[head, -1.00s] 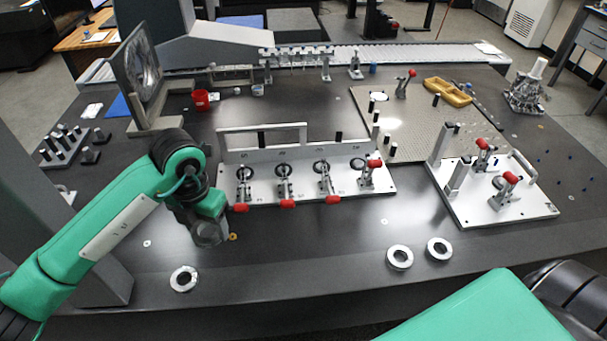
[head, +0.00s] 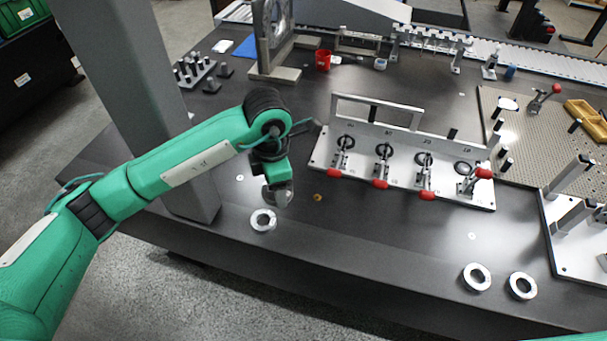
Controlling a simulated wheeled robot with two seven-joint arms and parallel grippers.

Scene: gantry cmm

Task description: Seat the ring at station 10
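A silver ring (head: 263,220) lies flat on the dark table near its front edge, below my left gripper in the picture. Two more silver rings, a left one (head: 477,277) and a right one (head: 521,286), lie side by side at the front right. My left gripper (head: 282,198) points down just above and behind the first ring in the picture; its fingers are too small and dark to read. The white fixture (head: 322,160) carries a row of stations with red-handled clamps; three handles point forward and low, the rightmost (head: 484,173) sits higher. Station numbers are unreadable. My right gripper is out of view.
A small yellow disc (head: 318,197) lies right of the gripper. A red cup (head: 323,60) stands behind the fixture. The table between fixture and right-hand rings is mostly clear.

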